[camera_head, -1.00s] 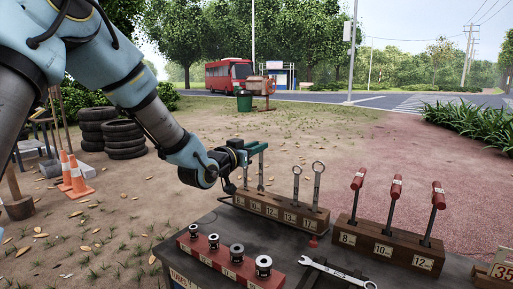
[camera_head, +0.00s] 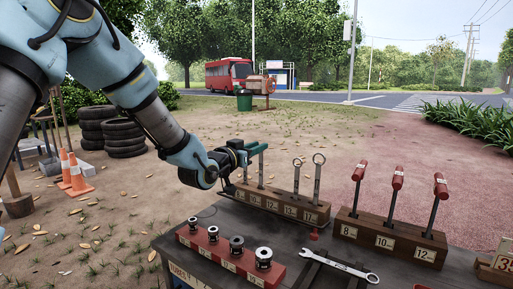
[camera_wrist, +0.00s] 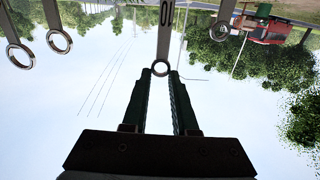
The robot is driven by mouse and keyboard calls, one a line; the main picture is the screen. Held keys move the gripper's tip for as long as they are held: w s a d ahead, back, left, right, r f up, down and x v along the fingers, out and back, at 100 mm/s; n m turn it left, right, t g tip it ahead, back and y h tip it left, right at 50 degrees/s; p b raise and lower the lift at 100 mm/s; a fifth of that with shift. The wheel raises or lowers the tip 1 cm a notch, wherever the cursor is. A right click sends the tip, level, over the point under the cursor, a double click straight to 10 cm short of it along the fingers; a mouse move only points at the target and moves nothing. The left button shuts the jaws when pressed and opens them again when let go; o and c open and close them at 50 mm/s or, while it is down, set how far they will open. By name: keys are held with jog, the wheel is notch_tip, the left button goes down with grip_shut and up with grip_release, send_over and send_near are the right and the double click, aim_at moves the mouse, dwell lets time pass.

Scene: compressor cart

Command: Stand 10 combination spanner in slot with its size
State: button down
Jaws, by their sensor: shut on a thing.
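My gripper (camera_head: 256,148) is shut on the ring end of an upright spanner (camera_head: 261,170), above the wooden rack. In the wrist view the ring (camera_wrist: 160,68) sits between my gripper's fingertips (camera_wrist: 160,76). The shaft drops towards the slot by the 10 label on the slotted wooden rack (camera_head: 322,216); whether its foot is inside the slot is too small to tell. Another spanner (camera_head: 246,172) stands to its left, at the 8 label. Two ring-topped spanners (camera_head: 297,178) (camera_head: 318,178) stand at the 13 and 17 labels. The 12 place looks empty.
A loose spanner (camera_head: 340,269) lies on the dark cart top at the front. A red socket rail (camera_head: 225,262) is front left. A wooden block (camera_head: 400,243) with red-handled tools stands to the right. Standing spanners close to my fingers leave little side room.

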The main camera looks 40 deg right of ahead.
jog(key=shift+f+b, duration=1.6)
jog(key=shift+f, duration=0.25)
jog(key=c, duration=0.6)
grip_release()
send_near(260, 157)
jog(key=v, duration=0.3)
jog(key=shift+s+r, duration=0.1)
jog(key=shift+r, duration=0.05)
